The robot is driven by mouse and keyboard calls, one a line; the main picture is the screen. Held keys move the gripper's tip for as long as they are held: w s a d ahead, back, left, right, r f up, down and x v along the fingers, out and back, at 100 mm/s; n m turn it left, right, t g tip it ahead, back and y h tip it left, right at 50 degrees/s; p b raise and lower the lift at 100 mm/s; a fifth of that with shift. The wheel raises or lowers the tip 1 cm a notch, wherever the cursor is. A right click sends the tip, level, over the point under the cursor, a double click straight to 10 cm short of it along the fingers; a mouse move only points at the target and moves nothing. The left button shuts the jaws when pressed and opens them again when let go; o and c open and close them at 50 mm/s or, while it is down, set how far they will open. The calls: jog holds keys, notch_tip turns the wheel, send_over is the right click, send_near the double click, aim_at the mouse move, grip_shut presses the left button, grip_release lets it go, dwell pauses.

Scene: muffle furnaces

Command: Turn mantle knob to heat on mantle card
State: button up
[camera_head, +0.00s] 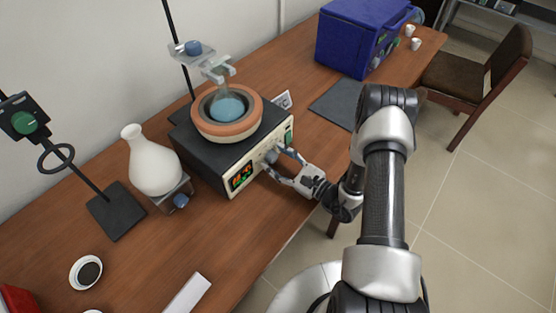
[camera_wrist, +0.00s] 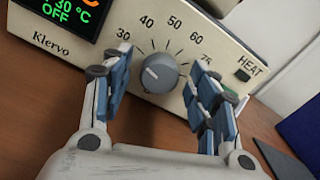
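The heating mantle (camera_head: 227,128) is a dark box with a beige front and an orange-rimmed bowl holding a flask of blue liquid. Its grey round knob (camera_wrist: 160,73) has a pale mark at upper left; dial numbers from 30 to 75 surround it. The display (camera_wrist: 62,14) shows green "30 °C" and "OFF", with orange digits cut off above. My gripper (camera_head: 274,160) is at the mantle's front. In the wrist view its blue-padded fingers (camera_wrist: 160,88) stand open either side of the knob, with gaps visible.
A "HEAT" label with a black switch (camera_wrist: 242,75) is right of the dial. A white vase-like flask (camera_head: 153,163) stands left of the mantle. A clamp stand (camera_head: 193,48) rises behind it.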

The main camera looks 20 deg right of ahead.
jog(key=c, duration=1)
jog(key=shift+c, duration=0.2)
jog(key=shift+m, duration=0.4)
jog(key=m+p, duration=0.1)
jog(key=m, duration=0.3)
jog(key=shift+m, duration=0.3)
jog(key=m+p, duration=0.1)
jog(key=m, duration=0.4)
jog(key=shift+d, duration=0.1)
jog(key=m+p, duration=0.1)
jog(key=m, duration=0.5)
jog(key=shift+m, duration=0.3)
jog(key=m, duration=0.6)
jog(key=shift+f+m, duration=0.15)
jog(key=shift+m, duration=0.15)
